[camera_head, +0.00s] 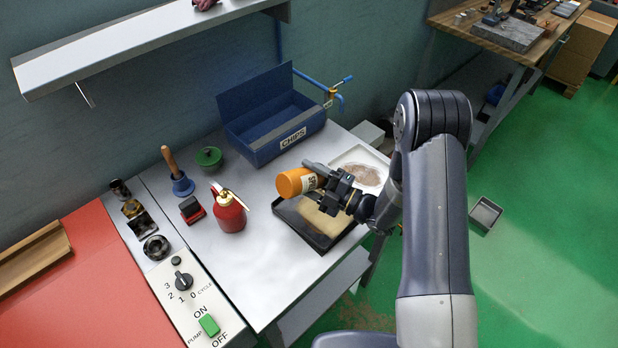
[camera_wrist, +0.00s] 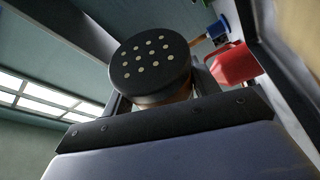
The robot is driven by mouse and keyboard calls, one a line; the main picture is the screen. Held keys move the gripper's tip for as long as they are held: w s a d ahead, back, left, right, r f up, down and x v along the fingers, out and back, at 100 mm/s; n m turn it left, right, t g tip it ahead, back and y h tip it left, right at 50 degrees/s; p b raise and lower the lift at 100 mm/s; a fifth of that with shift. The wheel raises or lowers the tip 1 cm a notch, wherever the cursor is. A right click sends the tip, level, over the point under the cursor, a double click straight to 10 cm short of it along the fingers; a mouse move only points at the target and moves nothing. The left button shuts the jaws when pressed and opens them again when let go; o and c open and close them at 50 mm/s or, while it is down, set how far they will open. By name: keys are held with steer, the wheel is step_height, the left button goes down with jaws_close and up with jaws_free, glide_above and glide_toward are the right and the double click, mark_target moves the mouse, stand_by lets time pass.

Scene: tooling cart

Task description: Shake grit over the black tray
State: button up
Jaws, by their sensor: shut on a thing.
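The black tray (camera_head: 316,242) lies on the grey table below, with a tan layer of grit (camera_head: 322,218) inside. My gripper is shut on the shaker and partly hides the tray. Whether grit is falling cannot be seen.
A white tray (camera_head: 360,155) with brownish material lies behind. A blue CHIPS bin (camera_head: 262,137) stands at the back. A red oil can (camera_head: 229,213), a green-lidded pot (camera_head: 209,157) and a brush (camera_head: 178,175) stand left. A control panel (camera_head: 185,290) is at front left.

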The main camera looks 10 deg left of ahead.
steer(key=w+a, duration=0.2)
steer(key=a, duration=0.1)
steer(key=shift+w+a, duration=0.25)
steer(key=shift+a, duration=0.05)
stand_by(0.5)
stand_by(0.6)
steer(key=s, duration=0.1)
steer(key=s+a, duration=0.2)
steer(key=shift+s+a, duration=0.25)
steer(key=shift+s, duration=0.1)
stand_by(0.5)
steer(key=shift+d, duration=0.1)
stand_by(0.5)
steer(key=shift+s+d, duration=0.65)
steer(key=shift+d, duration=0.25)
steer(key=shift+s+d, duration=0.6)
steer(key=shift+d, duration=0.3)
steer(key=shift+s+d, duration=0.65)
steer(key=shift+d, duration=0.3)
steer(key=shift+s+d, duration=0.65)
steer(key=shift+d, duration=0.25)
